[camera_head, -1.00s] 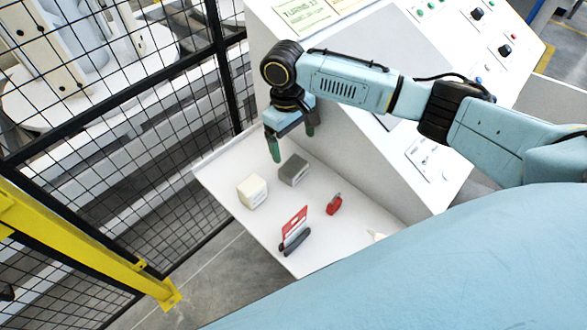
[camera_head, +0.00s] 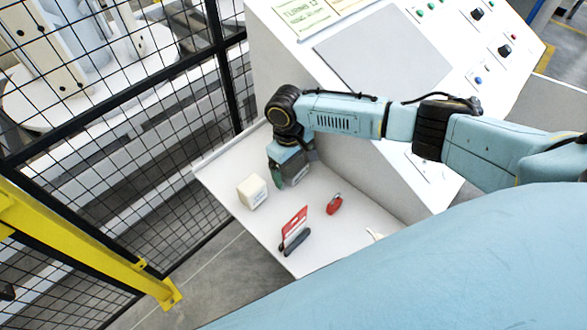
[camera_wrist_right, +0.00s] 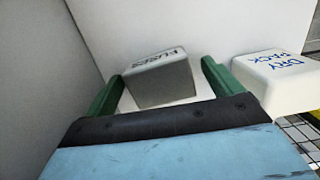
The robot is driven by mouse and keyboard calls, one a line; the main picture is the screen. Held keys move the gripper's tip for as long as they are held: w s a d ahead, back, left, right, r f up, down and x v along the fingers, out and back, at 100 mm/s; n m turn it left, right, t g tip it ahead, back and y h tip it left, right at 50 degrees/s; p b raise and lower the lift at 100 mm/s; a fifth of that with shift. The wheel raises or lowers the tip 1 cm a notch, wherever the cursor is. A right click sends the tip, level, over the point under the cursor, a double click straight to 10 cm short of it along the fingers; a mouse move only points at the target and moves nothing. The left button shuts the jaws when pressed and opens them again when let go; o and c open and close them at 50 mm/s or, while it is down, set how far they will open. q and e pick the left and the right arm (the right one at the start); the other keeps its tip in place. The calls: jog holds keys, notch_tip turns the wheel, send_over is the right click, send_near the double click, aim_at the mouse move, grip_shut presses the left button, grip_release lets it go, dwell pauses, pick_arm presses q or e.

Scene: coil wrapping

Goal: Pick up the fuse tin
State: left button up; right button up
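The fuse tin (camera_head: 298,176) is a grey box on the white shelf, partly hidden under my right gripper in the head view. In the right wrist view the tin (camera_wrist_right: 163,84) stands between the green fingers, with "FUSES" lettered on its top. My right gripper (camera_head: 296,170) points down over the tin, one finger on each side. In the right wrist view the gripper (camera_wrist_right: 164,74) is open, with a small gap on the right of the tin; contact on the left is hard to tell. My left gripper is not in view.
A white "DRY PACK" box (camera_head: 252,191) stands close by, left of the gripper; it also shows in the right wrist view (camera_wrist_right: 280,80). A red-and-white card in a dark holder (camera_head: 294,232) and a red item (camera_head: 334,204) lie nearer. The console wall (camera_head: 350,160) bounds the shelf (camera_head: 340,240).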

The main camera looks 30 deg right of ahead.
jog(key=c, duration=1.1)
